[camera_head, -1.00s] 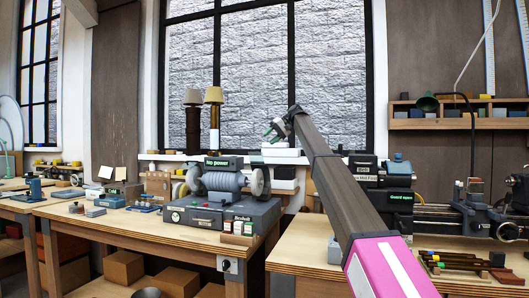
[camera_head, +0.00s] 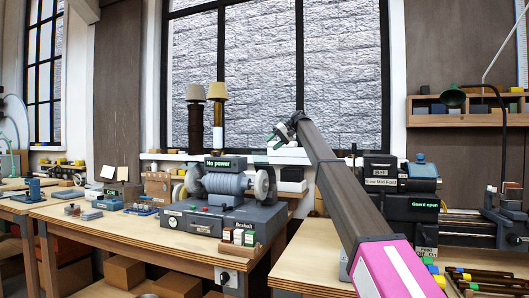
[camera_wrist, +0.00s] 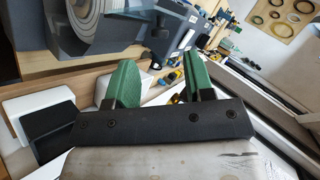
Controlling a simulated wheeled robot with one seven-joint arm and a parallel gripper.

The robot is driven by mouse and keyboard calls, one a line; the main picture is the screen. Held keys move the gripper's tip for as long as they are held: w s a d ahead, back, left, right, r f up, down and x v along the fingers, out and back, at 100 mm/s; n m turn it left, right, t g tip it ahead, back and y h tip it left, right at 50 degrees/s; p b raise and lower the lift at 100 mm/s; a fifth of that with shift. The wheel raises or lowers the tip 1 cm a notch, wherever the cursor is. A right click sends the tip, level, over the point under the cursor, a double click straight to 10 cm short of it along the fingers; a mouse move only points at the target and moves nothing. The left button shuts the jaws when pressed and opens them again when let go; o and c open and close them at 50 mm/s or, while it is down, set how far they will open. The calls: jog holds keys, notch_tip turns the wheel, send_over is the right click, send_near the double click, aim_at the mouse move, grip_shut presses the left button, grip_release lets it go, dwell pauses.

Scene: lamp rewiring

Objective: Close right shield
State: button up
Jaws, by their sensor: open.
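The bench grinder (camera_head: 225,184) stands on the middle bench, with a wheel at each end and a "No power" sign on top. Its right wheel (camera_head: 264,182) is on the side nearer my arm. I cannot make out the right shield clearly in the head view. My gripper (camera_head: 279,131) is above and to the right of the grinder, apart from it. In the wrist view my gripper (camera_wrist: 154,80) shows two green fingers, open with nothing between them. A grey wheel (camera_wrist: 88,28) shows beyond the fingers at the upper left, beside a dark bracket-like part (camera_wrist: 160,25).
A lathe (camera_head: 405,195) with a "Guard open" sign stands on the right bench. A small rack of boxes (camera_head: 239,236) sits at the grinder's front right. Black and white boxes (camera_wrist: 45,130) lie left of my gripper. Two lamp columns (camera_head: 217,115) stand behind the grinder.

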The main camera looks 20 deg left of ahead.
send_over(264, 163)
jog(key=f, duration=0.2)
jog(key=w+f, duration=0.1)
jog(key=shift+f, duration=0.35)
jog(key=shift+c, duration=0.3)
jog(key=shift+s, duration=0.1)
grip_shut()
